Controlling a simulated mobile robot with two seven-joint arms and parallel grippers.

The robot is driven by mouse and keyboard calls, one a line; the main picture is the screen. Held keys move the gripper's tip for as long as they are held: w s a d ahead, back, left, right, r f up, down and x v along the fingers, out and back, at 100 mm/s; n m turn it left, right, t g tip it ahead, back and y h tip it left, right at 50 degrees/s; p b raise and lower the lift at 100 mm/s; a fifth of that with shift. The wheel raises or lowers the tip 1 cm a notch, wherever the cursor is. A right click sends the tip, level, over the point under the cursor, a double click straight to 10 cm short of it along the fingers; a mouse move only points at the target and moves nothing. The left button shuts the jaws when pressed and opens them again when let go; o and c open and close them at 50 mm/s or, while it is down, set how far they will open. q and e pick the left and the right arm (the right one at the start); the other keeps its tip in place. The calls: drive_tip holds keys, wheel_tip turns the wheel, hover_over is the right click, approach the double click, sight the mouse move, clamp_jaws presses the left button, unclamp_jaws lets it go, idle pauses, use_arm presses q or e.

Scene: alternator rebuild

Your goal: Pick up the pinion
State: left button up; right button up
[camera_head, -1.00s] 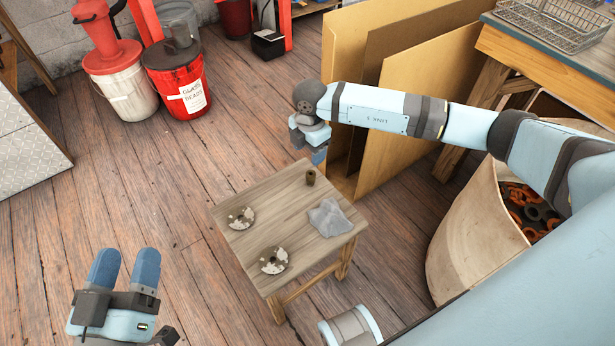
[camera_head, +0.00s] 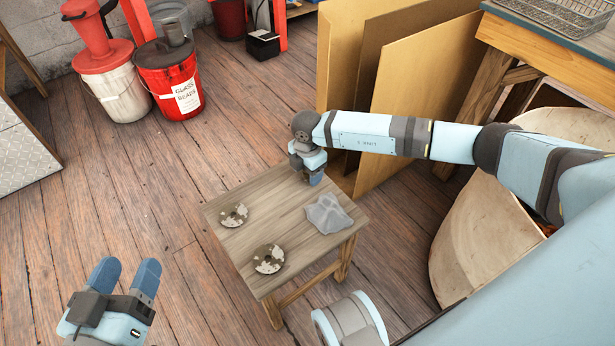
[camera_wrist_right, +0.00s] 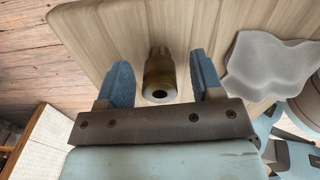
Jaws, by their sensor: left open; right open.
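The pinion (camera_wrist_right: 160,76) is a small brownish metal cylinder with a toothed end and a dark bore. In the right wrist view it stands on the small wooden table (camera_head: 285,206), between the two blue fingers of my right gripper (camera_wrist_right: 163,82). The fingers are open, with a gap on each side of it. In the head view my right gripper (camera_head: 312,176) is over the table's far edge and hides the pinion. My left gripper (camera_head: 125,276) is open and empty above the floor at lower left.
Two round, mottled metal parts (camera_head: 234,215) (camera_head: 269,259) lie on the left and front of the table. A crumpled grey cloth (camera_head: 328,213) lies right of my right gripper. Cardboard sheets (camera_head: 400,100) stand behind the table. Buckets (camera_head: 170,82) stand at upper left.

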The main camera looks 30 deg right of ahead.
drive_tip(key=shift+f, duration=0.15)
drive_tip(key=c, duration=1.1)
drive_tip(key=shift+o, duration=0.2)
